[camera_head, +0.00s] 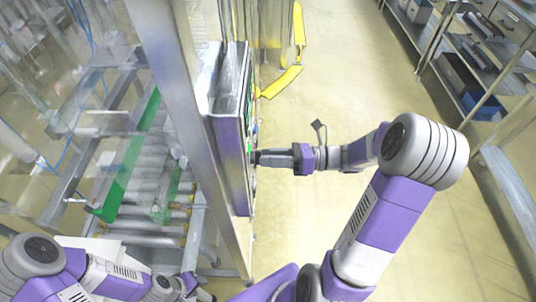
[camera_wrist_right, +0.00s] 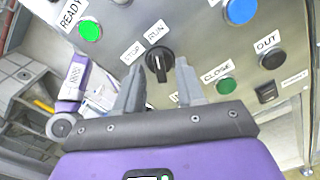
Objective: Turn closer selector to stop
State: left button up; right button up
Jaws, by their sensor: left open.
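The closer selector, a black rotary knob (camera_wrist_right: 160,62), sits on the grey control panel (camera_wrist_right: 200,40) in the right wrist view. The STOP label (camera_wrist_right: 131,52) is at its upper left and the RUN label (camera_wrist_right: 156,31) just above it. Its handle stands roughly upright in the picture, in line with RUN. My right gripper (camera_wrist_right: 158,72) is open, its two fingers apart on either side of the knob; I cannot tell whether they touch it. In the head view the right gripper (camera_head: 256,157) reaches the panel's face from the right. My left gripper (camera_head: 190,287) is low at the left, away from the panel.
A metal post (camera_head: 180,100) stands left of the panel (camera_head: 230,150). Shelves (camera_head: 480,60) line the right; the floor between is clear.

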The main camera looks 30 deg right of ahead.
jog(key=shift+w+a, duration=0.15)
jog(key=shift+a, duration=0.2)
grip_shut()
